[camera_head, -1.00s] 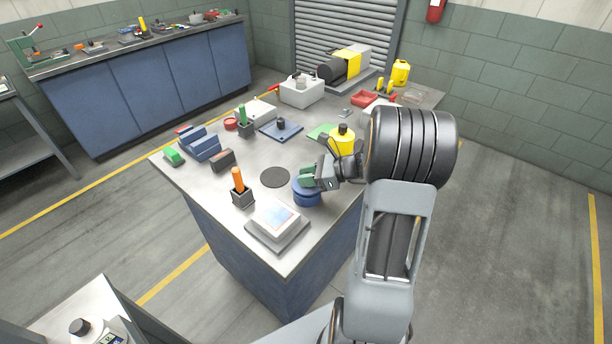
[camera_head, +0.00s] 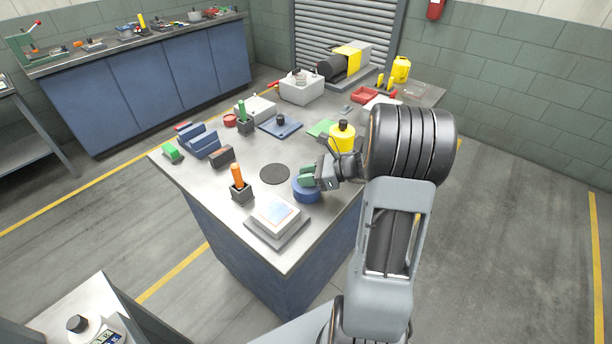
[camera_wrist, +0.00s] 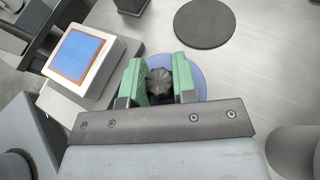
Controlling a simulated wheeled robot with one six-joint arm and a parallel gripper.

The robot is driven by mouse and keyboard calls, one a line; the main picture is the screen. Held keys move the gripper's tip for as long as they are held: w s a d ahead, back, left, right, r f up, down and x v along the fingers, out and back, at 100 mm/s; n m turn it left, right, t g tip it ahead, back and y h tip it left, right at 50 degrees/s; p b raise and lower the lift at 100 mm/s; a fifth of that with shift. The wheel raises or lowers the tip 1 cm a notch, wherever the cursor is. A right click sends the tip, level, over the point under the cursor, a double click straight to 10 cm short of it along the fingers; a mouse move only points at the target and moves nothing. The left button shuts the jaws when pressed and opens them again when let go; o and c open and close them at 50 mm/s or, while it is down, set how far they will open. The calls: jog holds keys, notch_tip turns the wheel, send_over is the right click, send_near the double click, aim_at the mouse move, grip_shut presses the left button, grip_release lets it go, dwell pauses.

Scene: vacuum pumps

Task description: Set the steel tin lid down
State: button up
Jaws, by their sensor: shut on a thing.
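My gripper (camera_head: 309,176) is shut, its green finger pads on either side of a dark ribbed knob (camera_wrist: 160,86). In the wrist view, my gripper (camera_wrist: 160,77) has the knob squarely between the pads. A round blue body (camera_head: 306,192) lies directly under the fingers; its blue rim (camera_wrist: 201,80) shows beside the right pad. I take the knob to be the lid's handle, but the lid's steel surface cannot be made out. Whether the lid touches the blue body is hidden by the fingers.
A flat dark disc (camera_head: 275,174) lies on the bench beside the blue body. A screen device (camera_head: 275,218) and an orange-handled tool in a holder (camera_head: 240,190) stand near the front. A yellow bottle (camera_head: 342,138) stands close behind my gripper. Bare bench lies around the disc.

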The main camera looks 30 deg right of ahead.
jog(key=o, duration=1)
jog(key=c, duration=0.4)
jog(key=shift+p+v, duration=0.4)
jog(key=shift+v, duration=0.4)
jog(key=shift+d, duration=0.1)
jog(key=shift+p+v, duration=0.6)
jog(key=shift+v, duration=0.35)
